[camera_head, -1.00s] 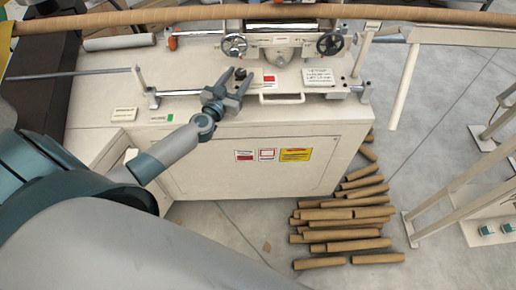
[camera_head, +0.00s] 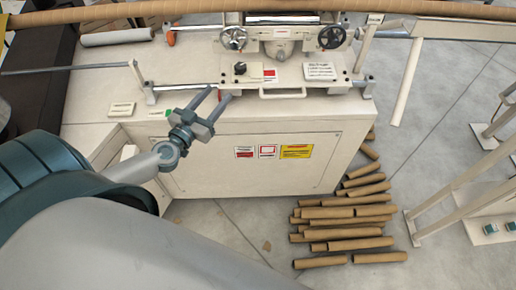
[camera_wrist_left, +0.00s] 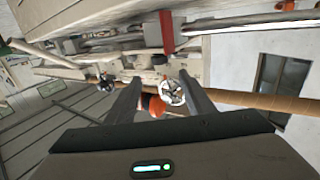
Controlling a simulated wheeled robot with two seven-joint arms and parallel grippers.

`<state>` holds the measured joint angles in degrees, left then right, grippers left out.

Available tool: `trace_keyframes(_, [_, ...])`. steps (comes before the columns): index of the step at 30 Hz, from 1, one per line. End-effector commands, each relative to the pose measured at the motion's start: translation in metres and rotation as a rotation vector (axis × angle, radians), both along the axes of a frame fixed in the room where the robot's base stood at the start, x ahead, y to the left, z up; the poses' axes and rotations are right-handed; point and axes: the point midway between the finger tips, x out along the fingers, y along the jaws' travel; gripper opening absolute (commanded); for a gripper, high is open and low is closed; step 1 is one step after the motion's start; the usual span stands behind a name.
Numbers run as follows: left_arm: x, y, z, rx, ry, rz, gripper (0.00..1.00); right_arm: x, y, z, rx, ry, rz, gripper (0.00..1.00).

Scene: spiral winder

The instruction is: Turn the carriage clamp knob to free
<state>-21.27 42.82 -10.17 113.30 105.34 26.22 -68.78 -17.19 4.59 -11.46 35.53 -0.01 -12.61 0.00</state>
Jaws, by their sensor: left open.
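The small black knob (camera_head: 239,69) stands on the left part of the cream carriage plate (camera_head: 292,73), left of a red-and-white label. Its pointing direction is too small to tell. My left gripper (camera_head: 217,94) is open and empty, in front of and below the knob, apart from it, over the cabinet's front edge. In the left wrist view the two fingers (camera_wrist_left: 159,80) stand apart with nothing gripped between them. An orange part (camera_wrist_left: 157,106) and a spoked handwheel (camera_wrist_left: 172,92) show behind them. My right gripper is not in view.
Two handwheels (camera_head: 233,38) (camera_head: 331,37) sit on the carriage above the plate. A bar handle (camera_head: 282,93) juts from the plate's front. Several cardboard tubes (camera_head: 345,213) lie on the floor at right.

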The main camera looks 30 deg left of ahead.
Motion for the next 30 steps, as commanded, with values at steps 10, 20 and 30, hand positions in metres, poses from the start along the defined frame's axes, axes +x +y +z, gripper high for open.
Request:
trace_keyframes(10, [-0.040,-0.016,0.001,-0.007,-0.003,-0.041,0.48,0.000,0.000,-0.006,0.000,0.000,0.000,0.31])
trace_keyframes(20, [-0.049,-0.070,0.001,-0.023,0.002,-0.194,0.48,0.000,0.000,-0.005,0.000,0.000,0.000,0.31])
trace_keyframes(30, [-0.064,-0.124,-0.003,-0.026,0.032,-0.346,0.48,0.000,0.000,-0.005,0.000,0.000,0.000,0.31])
